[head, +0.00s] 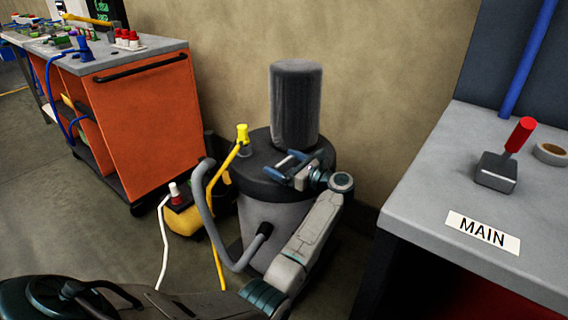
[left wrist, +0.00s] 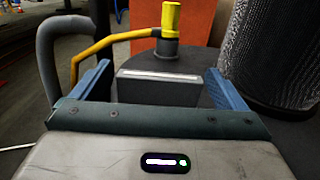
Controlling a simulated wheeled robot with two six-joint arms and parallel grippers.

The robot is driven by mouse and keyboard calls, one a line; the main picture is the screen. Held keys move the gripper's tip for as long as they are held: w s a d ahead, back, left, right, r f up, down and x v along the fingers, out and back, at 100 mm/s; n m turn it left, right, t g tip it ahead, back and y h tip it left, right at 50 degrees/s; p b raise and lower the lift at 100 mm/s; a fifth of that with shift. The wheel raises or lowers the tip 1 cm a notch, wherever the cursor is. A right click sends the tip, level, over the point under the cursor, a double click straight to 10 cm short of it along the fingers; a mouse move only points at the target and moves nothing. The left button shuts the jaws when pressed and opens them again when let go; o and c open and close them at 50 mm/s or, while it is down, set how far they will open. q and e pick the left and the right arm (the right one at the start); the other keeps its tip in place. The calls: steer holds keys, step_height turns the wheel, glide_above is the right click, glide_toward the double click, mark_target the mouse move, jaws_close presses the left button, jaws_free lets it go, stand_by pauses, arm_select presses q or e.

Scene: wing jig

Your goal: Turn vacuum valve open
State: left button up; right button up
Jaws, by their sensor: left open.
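A dark-lidded vacuum drum (head: 255,215) stands on the floor by the wall, with a tall dark cylinder (head: 296,105) on its lid. A yellow fitting (head: 243,134) stands upright on the lid with a yellow hose running from it; it also shows in the left wrist view (left wrist: 171,18). My left gripper (head: 291,170) is over the lid, open, its blue fingers apart. In the left wrist view, a dark block with a pale top strip (left wrist: 158,90) shows between the fingers; I cannot tell whether they touch it. No part is clearly marked as the valve. My right gripper is not in view.
A grey bench (head: 420,185) at right has a red-handled lever on a dark block (head: 497,172), a tape roll (head: 551,152) and a "MAIN" label (head: 482,232). An orange cabinet (head: 148,125) stands at left. A grey hose (head: 208,215) loops beside the drum.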

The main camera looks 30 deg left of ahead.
arm_select(q)
steer(key=shift+d, duration=0.4)
steer(key=d, duration=1)
steer(key=shift+s+b, duration=0.3)
steer(key=shift+b, duration=0.05)
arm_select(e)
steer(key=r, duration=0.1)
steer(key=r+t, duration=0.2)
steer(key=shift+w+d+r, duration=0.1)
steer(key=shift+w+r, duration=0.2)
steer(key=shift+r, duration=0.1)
